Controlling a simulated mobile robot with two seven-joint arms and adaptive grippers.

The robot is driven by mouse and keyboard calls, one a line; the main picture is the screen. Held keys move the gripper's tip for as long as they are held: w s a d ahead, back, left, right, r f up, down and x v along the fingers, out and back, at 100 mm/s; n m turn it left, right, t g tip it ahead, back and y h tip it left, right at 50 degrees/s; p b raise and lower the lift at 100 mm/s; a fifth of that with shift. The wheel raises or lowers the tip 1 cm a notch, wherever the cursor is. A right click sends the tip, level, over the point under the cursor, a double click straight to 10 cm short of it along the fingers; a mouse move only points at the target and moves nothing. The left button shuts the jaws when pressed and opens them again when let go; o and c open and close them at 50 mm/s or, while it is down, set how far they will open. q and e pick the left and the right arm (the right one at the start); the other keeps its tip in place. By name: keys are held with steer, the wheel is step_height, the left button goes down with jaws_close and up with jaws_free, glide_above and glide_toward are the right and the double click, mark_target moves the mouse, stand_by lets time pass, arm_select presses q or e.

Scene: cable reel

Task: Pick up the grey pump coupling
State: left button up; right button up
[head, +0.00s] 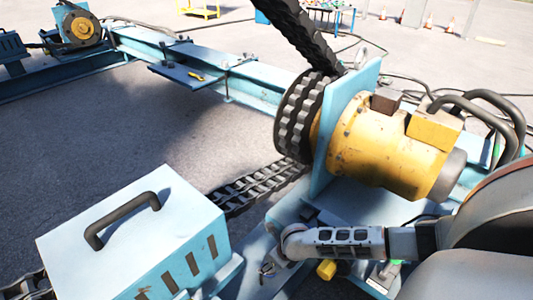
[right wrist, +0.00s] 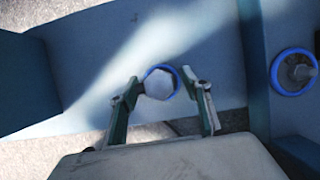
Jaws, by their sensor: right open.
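In the right wrist view a pale grey six-sided piece with a blue ring (right wrist: 159,84) stands between my fingers; it looks like the grey pump coupling. My right gripper (right wrist: 161,76) is open, with one finger on each side of the piece, and I see no clear grip on it. How far the fingertips are from it in depth I cannot tell. In the head view my right arm reaches in from the right over the blue frame, and a small metallic part (head: 267,268) lies near its end; I cannot tell if it is the same piece. My left gripper is out of view.
A second round fitting with a blue ring (right wrist: 294,72) sits to the right in the wrist view. A light blue box with a handle (head: 135,240) is at left.

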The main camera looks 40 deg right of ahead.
steer(key=shift+w+r, duration=0.1)
steer(key=shift+r, duration=0.05)
steer(key=c, duration=1)
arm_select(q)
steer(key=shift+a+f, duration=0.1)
arm_select(e)
jaws_close()
steer(key=r, duration=0.1)
steer(key=r+p, duration=0.1)
steer(key=r, duration=0.1)
steer(key=w+r+p, duration=0.1)
steer(key=r, duration=0.1)
steer(key=shift+r, duration=0.2)
step_height(320, 180, up, 2)
steer(key=shift+r+p, duration=0.25)
steer(key=shift+p, duration=0.35)
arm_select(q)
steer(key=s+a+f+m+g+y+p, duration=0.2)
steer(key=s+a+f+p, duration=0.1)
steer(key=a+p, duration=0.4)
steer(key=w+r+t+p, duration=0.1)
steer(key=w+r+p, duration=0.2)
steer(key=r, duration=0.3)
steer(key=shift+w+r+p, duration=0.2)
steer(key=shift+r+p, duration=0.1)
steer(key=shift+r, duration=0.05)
arm_select(e)
step_height(320, 180, up, 25)
steer(key=s, duration=0.1)
